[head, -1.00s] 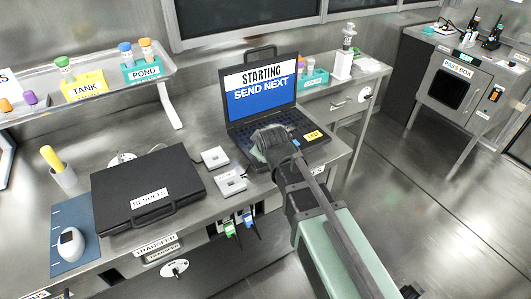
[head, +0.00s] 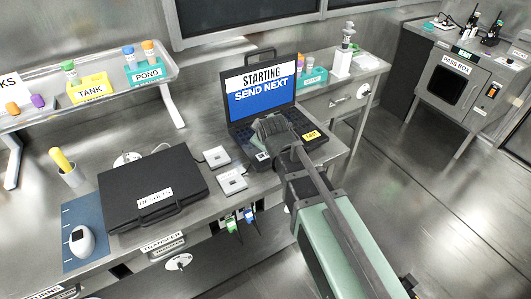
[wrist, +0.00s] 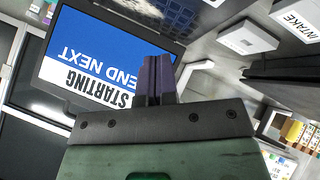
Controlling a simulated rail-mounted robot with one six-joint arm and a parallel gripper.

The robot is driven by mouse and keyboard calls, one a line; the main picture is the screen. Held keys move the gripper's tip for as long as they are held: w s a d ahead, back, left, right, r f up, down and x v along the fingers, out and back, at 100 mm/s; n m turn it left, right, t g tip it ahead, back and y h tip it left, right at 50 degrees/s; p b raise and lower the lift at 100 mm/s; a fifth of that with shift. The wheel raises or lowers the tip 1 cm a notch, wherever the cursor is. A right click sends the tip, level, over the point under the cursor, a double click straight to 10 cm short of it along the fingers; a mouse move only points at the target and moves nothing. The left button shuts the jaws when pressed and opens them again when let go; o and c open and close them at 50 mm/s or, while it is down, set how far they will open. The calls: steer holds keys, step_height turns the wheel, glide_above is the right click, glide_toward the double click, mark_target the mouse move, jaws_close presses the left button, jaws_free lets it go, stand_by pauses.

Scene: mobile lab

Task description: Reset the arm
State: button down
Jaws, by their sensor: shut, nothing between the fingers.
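My arm reaches in from the lower right of the head view. The screen (wrist: 100,60) appears upside down behind the fingers in the wrist view. Whether the fingers touch the keyboard cannot be told.
A black case (head: 150,190) labelled RESULTS lies left of the laptop, with small white boxes (head: 232,181) between. A tube shelf (head: 110,98) runs along the left wall. A white dispenser (head: 342,62) stands right of the laptop. Open floor (head: 430,200) lies to the right.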

stand_by(0.4)
steer(key=shift+s+d+f+m, duration=0.1)
steer(key=shift+s+f+m, duration=0.15)
steer(key=shift+m, duration=0.15)
steer(key=s+f+m+g, duration=0.1)
steer(key=s+d+g, duration=0.1)
steer(key=shift+s+f+m+h, duration=0.3)
steer(key=shift+s+f+m, duration=0.05)
steer(key=shift+s+m, duration=0.05)
steer(key=s+d+m+g+h+p, duration=0.1)
steer(key=s+d+m+g+p, duration=0.2)
steer(key=s+d+m+g, duration=0.4)
steer(key=s+d+m, duration=0.2)
steer(key=s+d, duration=0.5)
steer(key=d, duration=0.3)
steer(key=shift+s+d, duration=0.15)
steer(key=shift+d, duration=0.2)
steer(key=shift+r, duration=0.1)
